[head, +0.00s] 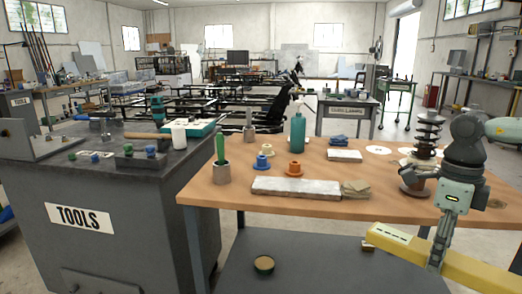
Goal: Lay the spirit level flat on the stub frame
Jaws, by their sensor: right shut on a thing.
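The spirit level (395,242) is a long yellow bar at the lower right, in front of the wooden bench's front edge. Its right part runs out of the picture. My right gripper (436,262) points down from the right arm and is shut on the spirit level, holding it roughly level but slanting across the view. My left gripper is not in view. I cannot tell for sure which thing is the stub frame; low black tube frames (215,103) stand on the floor farther back.
A dark tools cabinet (130,215) stands left. A round tin (264,264) sits on the lower shelf.

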